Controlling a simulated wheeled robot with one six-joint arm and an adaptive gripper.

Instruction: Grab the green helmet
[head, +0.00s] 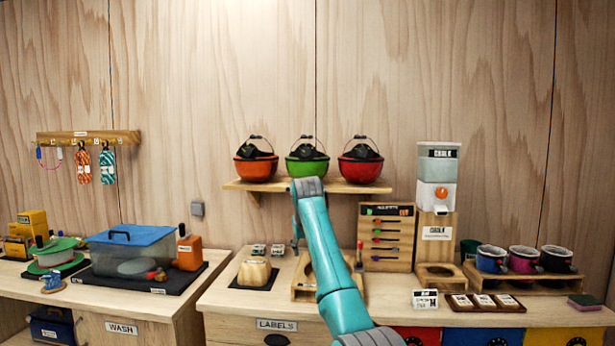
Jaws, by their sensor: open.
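The green helmet (307,166) sits in the middle of a row of three on the wooden wall shelf (265,186), open side up, with dark padding and a strap loop above its rim. An orange helmet (256,168) is on its left and a red helmet (360,169) on its right, each a small gap away. My arm rises from the bottom right, and its upper joint covers the shelf edge just below the green helmet in the picture. My gripper itself does not show; the arm hides whatever is behind it.
Coiled ropes hang from a wall rail (88,137). The wall above the helmets is clear.

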